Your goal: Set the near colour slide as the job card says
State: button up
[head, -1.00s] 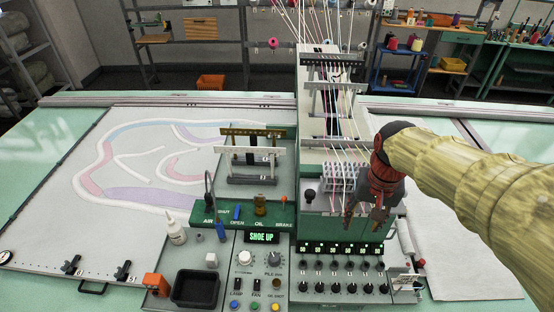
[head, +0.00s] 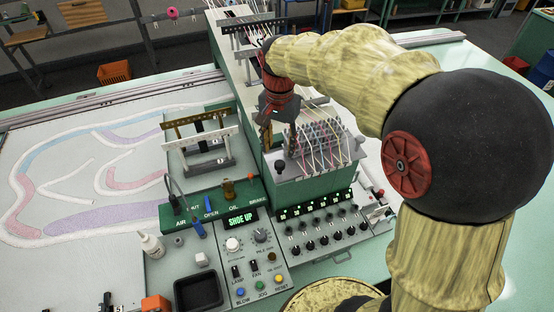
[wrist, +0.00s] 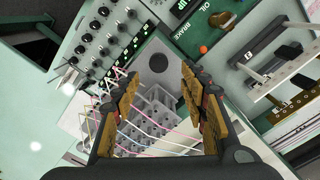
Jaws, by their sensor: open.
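I cannot tell for sure which part is the near colour slide. A black round knob (head: 280,167) stands on the green-sided head box, beside a grey block of yarn tubes (head: 318,143); in the wrist view the knob (wrist: 158,62) lies just beyond the fingertips. My gripper (head: 279,140) is open and empty above the box, close to the knob and apart from it. In the wrist view my gripper (wrist: 158,78) spreads over the tube block, with pink and white yarns crossing between the fingers. A small white card (head: 380,213) sits right of the dials; its writing is too small to read.
The control panel has a green "SHOE UP" display (head: 241,219), dials and coloured buttons. A white glue bottle (head: 151,244) and a black tray (head: 198,290) stand left of it. A rack with brass and white bars (head: 200,145) stands behind. Yarns run up the gantry.

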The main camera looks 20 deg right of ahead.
aim_at(280, 163)
jog(key=shift+f, duration=3.5)
jog(key=shift+c, duration=0.6)
grip_shut()
